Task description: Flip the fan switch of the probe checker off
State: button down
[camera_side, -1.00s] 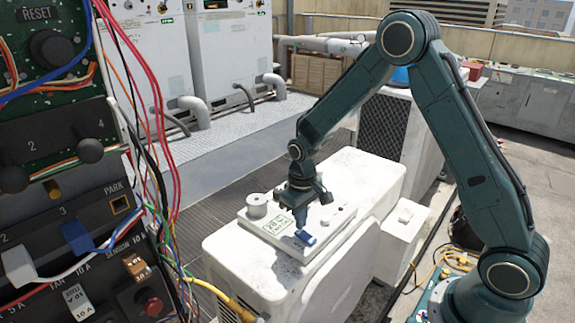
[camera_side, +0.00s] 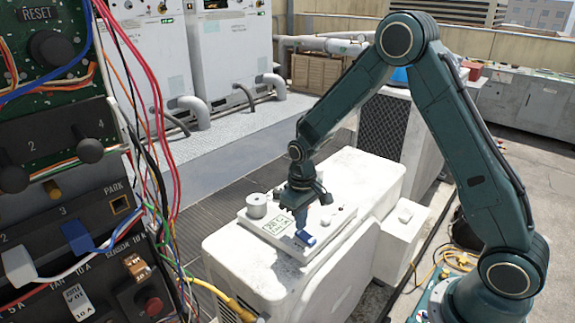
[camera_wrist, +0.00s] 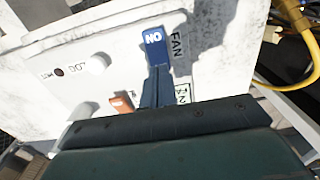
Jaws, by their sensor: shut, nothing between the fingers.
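The probe checker (camera_side: 318,251) is a flat white panel lying on top of a white condenser. Its fan switch (camera_side: 305,238) is a blue lever near the front edge. In the wrist view the fan switch (camera_wrist: 156,52) shows the word ON, with the label FAN beside it. My gripper (camera_side: 301,224) points down with its fingers shut and empty. In the wrist view my gripper's fingertips (camera_wrist: 156,76) are right at the lower end of the blue lever; I cannot tell whether they touch it.
A grey round knob (camera_side: 256,205) stands on the panel behind the display. The wrist view shows a white knob (camera_wrist: 98,63) and an orange part (camera_wrist: 121,104) near my fingers. A yellow cable (camera_wrist: 296,30) lies off the panel. A wired control board (camera_side: 60,180) fills the left foreground.

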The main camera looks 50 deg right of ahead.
jog(key=shift+f, duration=0.85)
dwell(0.7)
jog(key=shift+r, duration=3.55)
jog(key=shift+r, duration=0.1)
jog(key=s+a+r+t, duration=0.25)
jog(key=s+r, duration=0.75)
jog(key=r, duration=0.5)
jog(key=s+r+t, duration=0.1)
jog(key=s+r, duration=0.1)
jog(key=s, duration=0.5)
jog(key=s+r+t, duration=0.2)
jog(key=s, duration=0.5)
jog(key=shift+s+r, duration=0.25)
jog(key=shift+s, duration=0.15)
